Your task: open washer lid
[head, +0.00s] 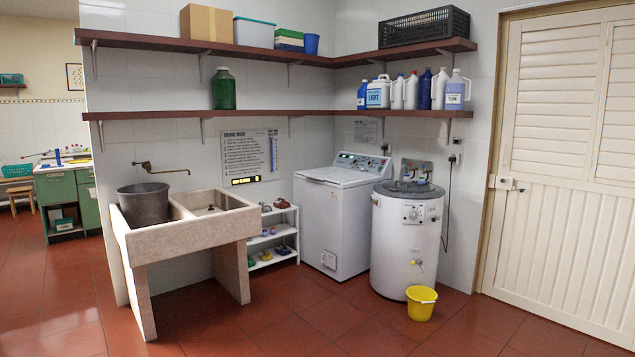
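A white top-loading washer (332,226) stands against the back wall, right of centre. Its flat white lid (335,175) lies shut on top, in front of the raised control panel (363,162). A round white machine with a dark grey top (407,228) stands close beside it on the right and hides part of the washer's right side. Neither of my grippers shows in the head view.
A stone washbasin (190,238) with a metal bucket (145,203) in it stands to the left. A white shoe rack (270,238) fills the gap beside the washer. A yellow bucket (421,302) sits on the floor before the round machine. The red tile floor in front is clear.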

